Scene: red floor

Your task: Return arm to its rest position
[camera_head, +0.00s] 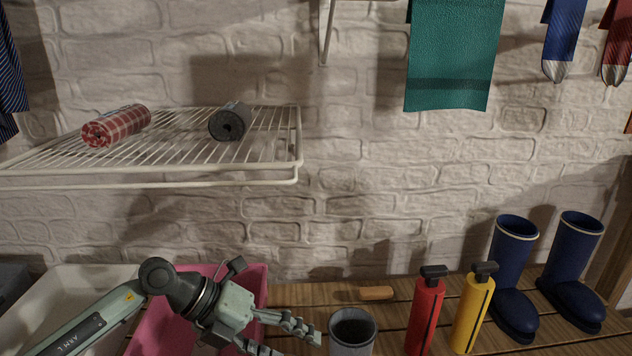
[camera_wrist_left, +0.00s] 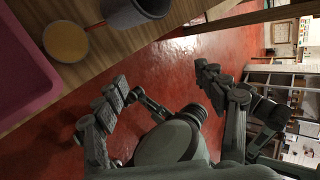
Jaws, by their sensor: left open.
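My left arm comes in from the lower left of the head view. My left gripper (camera_head: 295,338) is open and empty, over the pink bin's right side and just left of the grey cup (camera_head: 352,331). In the left wrist view the two fingers of the left gripper (camera_wrist_left: 165,90) stand wide apart with red floor between them. The grey cup also shows at the top of that view (camera_wrist_left: 135,10). My right gripper is in neither view.
A pink bin (camera_head: 258,285) and a white bin (camera_head: 85,275) stand at the left. A red bottle (camera_head: 425,318), a yellow bottle (camera_head: 472,315) and blue boots (camera_head: 513,265) stand on the slatted wooden bench (camera_head: 300,297). A wire shelf (camera_head: 180,150) holding two rolls hangs above.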

